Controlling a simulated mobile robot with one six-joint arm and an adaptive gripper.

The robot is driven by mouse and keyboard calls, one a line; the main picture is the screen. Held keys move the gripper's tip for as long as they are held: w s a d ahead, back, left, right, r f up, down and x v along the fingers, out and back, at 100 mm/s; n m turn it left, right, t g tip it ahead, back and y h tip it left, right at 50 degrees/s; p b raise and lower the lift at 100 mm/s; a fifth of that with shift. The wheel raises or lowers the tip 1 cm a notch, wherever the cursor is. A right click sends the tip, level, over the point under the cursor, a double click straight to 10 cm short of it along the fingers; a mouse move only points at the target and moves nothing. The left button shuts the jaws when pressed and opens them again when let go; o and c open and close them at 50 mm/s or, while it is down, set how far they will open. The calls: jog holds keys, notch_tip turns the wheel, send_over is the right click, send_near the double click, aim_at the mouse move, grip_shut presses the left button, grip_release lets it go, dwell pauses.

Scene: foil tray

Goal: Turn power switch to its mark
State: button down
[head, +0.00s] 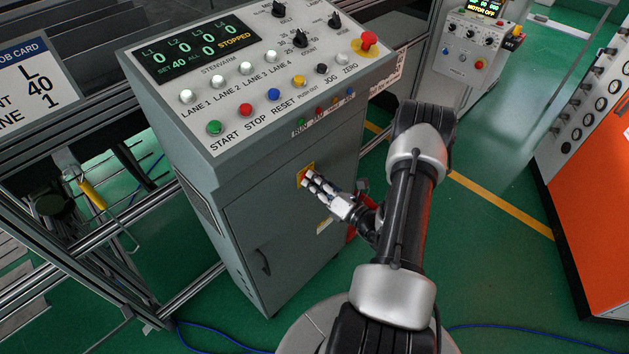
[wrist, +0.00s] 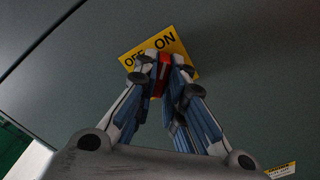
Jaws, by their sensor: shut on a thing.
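The power switch has a red handle (wrist: 163,72) on a yellow plate (wrist: 181,48) marked OFF and ON. In the head view the yellow plate (head: 304,170) is on the front of the grey cabinet, below the sloped panel. My gripper (wrist: 162,68) is shut on the red handle, with one finger on each side of it. In the head view my gripper (head: 309,180) reaches the plate from the right and covers most of the handle. The fingers hide the plate's lower part, and I cannot tell exactly which mark the handle points to.
The grey cabinet (head: 250,220) carries a sloped panel with several buttons, knobs and a red mushroom button (head: 368,40). A black door handle (head: 262,262) sits at lower left of the cabinet. An orange cabinet (head: 590,210) stands at right, with green floor between.

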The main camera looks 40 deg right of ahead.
dwell(0.4)
jog(key=c, duration=1.7)
grip_release()
jog(key=shift+o, duration=0.2)
jog(key=s+d, duration=0.1)
jog(key=s, duration=1.1)
